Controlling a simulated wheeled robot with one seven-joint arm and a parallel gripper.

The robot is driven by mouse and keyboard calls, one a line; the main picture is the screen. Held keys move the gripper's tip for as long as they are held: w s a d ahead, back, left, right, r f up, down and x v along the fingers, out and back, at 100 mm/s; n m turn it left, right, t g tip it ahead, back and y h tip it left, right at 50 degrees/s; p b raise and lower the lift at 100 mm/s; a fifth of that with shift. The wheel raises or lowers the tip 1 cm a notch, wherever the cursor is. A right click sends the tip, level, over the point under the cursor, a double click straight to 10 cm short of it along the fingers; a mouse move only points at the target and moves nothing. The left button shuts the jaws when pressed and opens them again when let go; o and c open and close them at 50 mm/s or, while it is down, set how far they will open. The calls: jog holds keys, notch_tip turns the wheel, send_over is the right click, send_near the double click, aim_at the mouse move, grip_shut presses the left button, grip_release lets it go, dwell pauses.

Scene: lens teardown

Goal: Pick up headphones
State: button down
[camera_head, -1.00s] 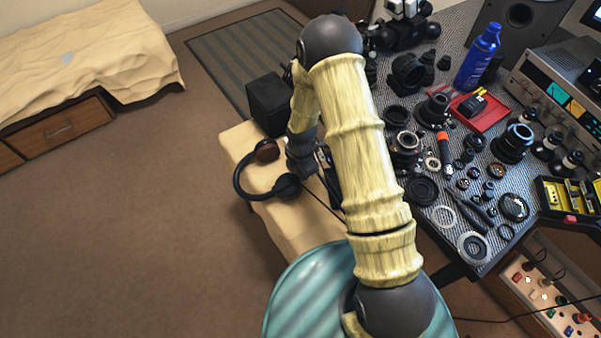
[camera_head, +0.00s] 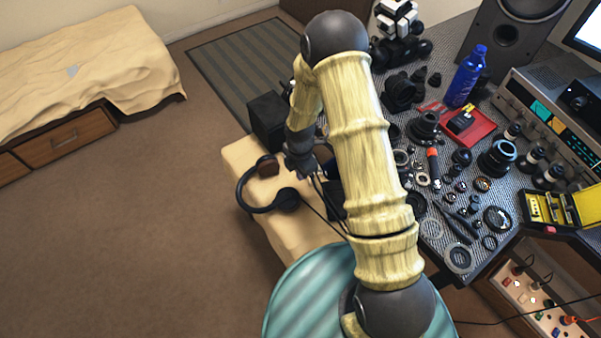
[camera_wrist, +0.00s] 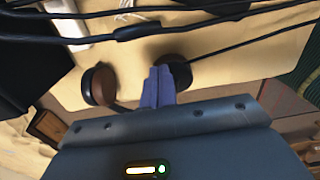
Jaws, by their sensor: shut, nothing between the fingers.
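The black headphones (camera_head: 245,190) lie on a small tan-covered surface left of the desk in the head view. One earcup has a brown face, the other is dark, and a cable runs from them under my arm. In the wrist view, the brown earcup (camera_wrist: 100,85) is left of my gripper's fingers and the dark earcup (camera_wrist: 180,72) is partly behind them. My gripper (camera_wrist: 158,82) is shut and empty between the two earcups. Its height above the headphones is hard to tell. In the head view my wrist hides the fingers.
The tan-covered surface (camera_head: 290,232) also holds a black box (camera_head: 268,120) at its far end. Dark cables (camera_wrist: 200,22) cross the top of the wrist view. The desk at right is crowded with lens parts, a red tray (camera_head: 480,130) and a blue bottle (camera_head: 466,75).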

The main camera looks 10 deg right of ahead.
jog(key=shift+r, duration=0.5)
jog(key=s+d+r+m+t, duration=0.1)
jog(key=s+d+r+m, duration=0.15)
jog(key=r+m, duration=0.45)
jog(key=s+d+r+m, duration=0.2)
jog(key=d+r+m, duration=0.15)
jog(key=r, duration=0.55)
jog(key=s+d+r+m+t, duration=0.1)
jog(key=s+d+r+m, duration=0.1)
jog(key=s+r+m, duration=0.6)
jog(key=s+m, duration=0.2)
jog(key=m, duration=0.3)
jog(key=shift+d+r+t, duration=0.3)
jog(key=shift+d+r, duration=0.05)
jog(key=shift+r, duration=0.05)
